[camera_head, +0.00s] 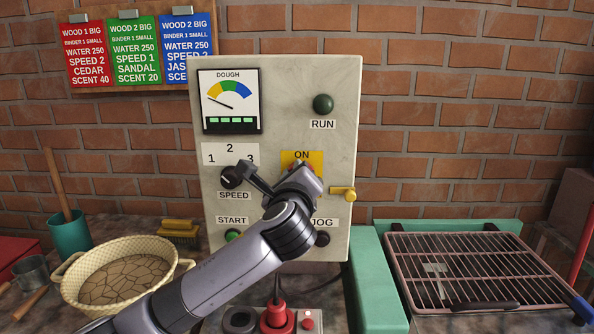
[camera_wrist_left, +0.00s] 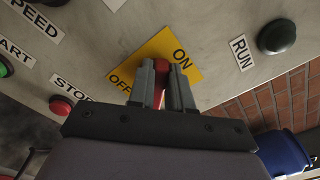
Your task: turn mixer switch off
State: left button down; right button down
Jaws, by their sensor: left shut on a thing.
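The mixer switch is a red handle (camera_wrist_left: 159,80) on a yellow ON/OFF plate (camera_wrist_left: 168,55) on the grey control panel (camera_head: 285,80). My left gripper (camera_wrist_left: 160,88) is shut on the red handle, with one grey finger on each side of it. In the head view my left arm comes from the lower left, and the left gripper (camera_head: 303,172) covers most of the yellow plate (camera_head: 289,156). My right gripper is in neither view.
The speed knob (camera_head: 231,178) is close left of the gripper. A yellow-handled lever (camera_head: 343,193) sticks out at the panel's right edge. The green RUN lamp (camera_head: 323,104) is above. A wire rack (camera_head: 470,268) and a cream basin (camera_head: 119,287) flank the panel.

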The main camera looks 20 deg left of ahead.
pick_arm(q)
jog(key=shift+s+a+f+n+b, duration=0.1)
jog(key=shift+f+n, duration=0.15)
jog(key=shift+n, duration=1.4)
jog(key=shift+w+a+f+n+b, duration=0.1)
jog(key=shift+a+f+n, duration=0.1)
jog(key=shift+n, duration=1.4)
jog(key=shift+s+a+f+n+b, duration=0.1)
jog(key=shift+f+n, duration=0.15)
jog(key=shift+n, duration=1.4)
jog(key=c, duration=1)
grip_release()
jog(key=shift+c, duration=0.2)
jog(key=shift+d, duration=0.1)
jog(key=v, duration=0.7)
jog(key=shift+b, duration=0.45)
jog(key=shift+s, duration=0.1)
